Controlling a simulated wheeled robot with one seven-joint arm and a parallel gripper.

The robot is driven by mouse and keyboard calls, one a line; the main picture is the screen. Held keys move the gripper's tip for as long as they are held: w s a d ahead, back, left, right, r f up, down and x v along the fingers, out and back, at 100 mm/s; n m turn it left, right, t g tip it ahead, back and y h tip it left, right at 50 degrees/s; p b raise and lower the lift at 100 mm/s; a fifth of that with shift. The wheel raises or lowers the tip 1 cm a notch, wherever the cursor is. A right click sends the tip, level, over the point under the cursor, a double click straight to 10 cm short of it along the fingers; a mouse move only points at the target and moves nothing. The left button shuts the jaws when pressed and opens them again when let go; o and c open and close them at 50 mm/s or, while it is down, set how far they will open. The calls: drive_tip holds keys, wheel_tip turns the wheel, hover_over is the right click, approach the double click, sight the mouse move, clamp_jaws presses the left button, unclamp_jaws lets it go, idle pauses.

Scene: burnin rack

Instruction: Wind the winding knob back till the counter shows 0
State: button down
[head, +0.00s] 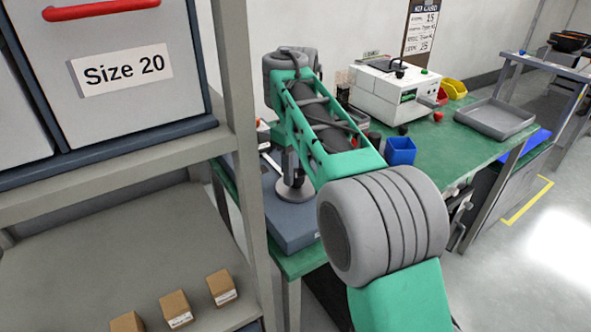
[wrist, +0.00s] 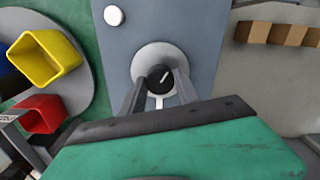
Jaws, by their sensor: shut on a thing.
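The winding knob (wrist: 159,80) is black with a white pointer line and sits on a round pale grey base in the wrist view. The pointer slants up to the right. My gripper (wrist: 160,86) is shut on the knob, one grey finger on each side. The knob's unit is a blue-grey slab (wrist: 190,35); it also shows in the head view (head: 288,232) on the bench, partly behind my arm. I cannot make out a counter reading in either view.
A white round part (wrist: 114,15) is on the slab. Yellow (wrist: 42,62) and red (wrist: 40,115) bins lie left in the wrist view. The green bench (head: 450,150) holds a white machine (head: 395,90), blue bin (head: 400,151) and grey tray (head: 496,118). A shelf rack (head: 238,110) stands close left.

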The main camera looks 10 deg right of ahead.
drive_tip(key=shift+m, duration=0.3)
drive_tip(key=m, duration=0.5)
drive_tip(key=shift+m, duration=0.3)
drive_tip(key=m, duration=1.1)
drive_tip(key=shift+m, duration=0.3)
drive_tip(key=m, duration=0.5)
drive_tip(key=shift+f+m, duration=0.1)
drive_tip(key=shift+m, duration=0.2)
drive_tip(key=c, duration=0.9)
unclamp_jaws()
